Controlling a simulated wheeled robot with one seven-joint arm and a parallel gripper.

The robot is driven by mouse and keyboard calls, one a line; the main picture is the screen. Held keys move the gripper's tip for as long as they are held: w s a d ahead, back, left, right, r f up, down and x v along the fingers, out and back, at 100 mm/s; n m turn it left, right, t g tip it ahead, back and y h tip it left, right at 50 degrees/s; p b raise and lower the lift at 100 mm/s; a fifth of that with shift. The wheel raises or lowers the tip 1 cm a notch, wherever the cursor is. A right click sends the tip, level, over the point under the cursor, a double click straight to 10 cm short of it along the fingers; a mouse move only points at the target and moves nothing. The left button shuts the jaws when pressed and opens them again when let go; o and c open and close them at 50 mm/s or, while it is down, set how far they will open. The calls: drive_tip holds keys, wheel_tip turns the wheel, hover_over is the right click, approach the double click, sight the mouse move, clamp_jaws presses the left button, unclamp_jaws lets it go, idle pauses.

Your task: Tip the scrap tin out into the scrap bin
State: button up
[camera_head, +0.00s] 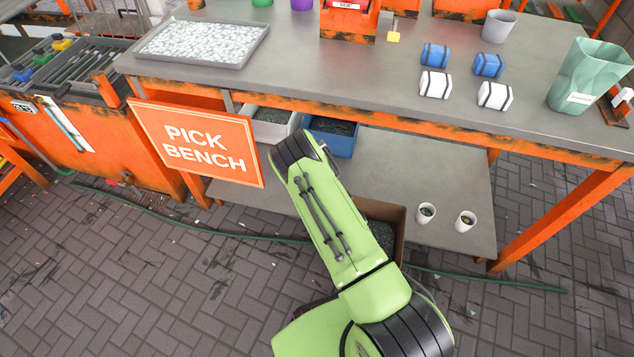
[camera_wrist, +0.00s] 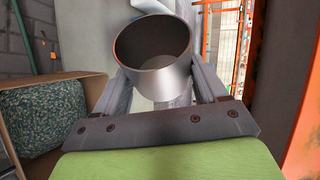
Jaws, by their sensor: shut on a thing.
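In the wrist view my gripper (camera_wrist: 160,88) is shut on a grey metal tin (camera_wrist: 160,80), one finger on each side of it. The tin's round mouth faces the camera, and I see a smooth inner wall and a pale floor with no scrap that I can make out. In the head view my arm hides the gripper and the tin. An open cardboard box (camera_wrist: 14,130) holding blue-green shredded material (camera_wrist: 45,112) stands left of the tin; it also shows in the head view (camera_head: 398,218), partly behind my arm. I cannot tell which container is the scrap bin.
The bench (camera_head: 330,62) carries a tray of pale pieces (camera_head: 137,54), blue and white blocks, a grey cup (camera_head: 497,27) and a green bin (camera_head: 590,78). The lower shelf (camera_head: 450,180) holds a white bin (camera_head: 268,133), a blue bin (camera_head: 330,143) and two small cups (camera_head: 426,214).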

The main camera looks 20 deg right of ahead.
drive_tip(key=s+d+f+m+g+h+p, duration=0.1)
drive_tip(key=s+d+f+m+h+p, duration=0.1)
drive_tip(key=s+d+f+m, duration=0.2)
drive_tip(key=s+d+f+m+g+h+p, duration=0.1)
drive_tip(key=s+d+f+m, duration=0.3)
drive_tip(key=d+m, duration=0.6)
drive_tip(key=d+f+h+p, duration=0.1)
drive_tip(key=d+f, duration=0.1)
drive_tip(key=d, duration=0.2)
drive_tip(key=shift+s+d+f+m+g, duration=0.25)
drive_tip(key=shift+s+f+m+g, duration=0.05)
drive_tip(key=shift+f+m, duration=0.1)
drive_tip(key=shift+s+d+r+m+t+y, duration=0.15)
drive_tip(key=shift+d+r+m+t+y, duration=0.25)
drive_tip(key=shift+m, duration=0.3)
drive_tip(key=m+t+y+b, duration=0.1)
drive_tip(key=b, duration=0.1)
drive_tip(key=m+t+y+b, duration=0.1)
drive_tip(key=b, duration=0.1)
drive_tip(key=shift+s+d+r+m, duration=0.1)
drive_tip(key=shift+s+r+m, duration=0.05)
drive_tip(key=shift+r+m, duration=0.15)
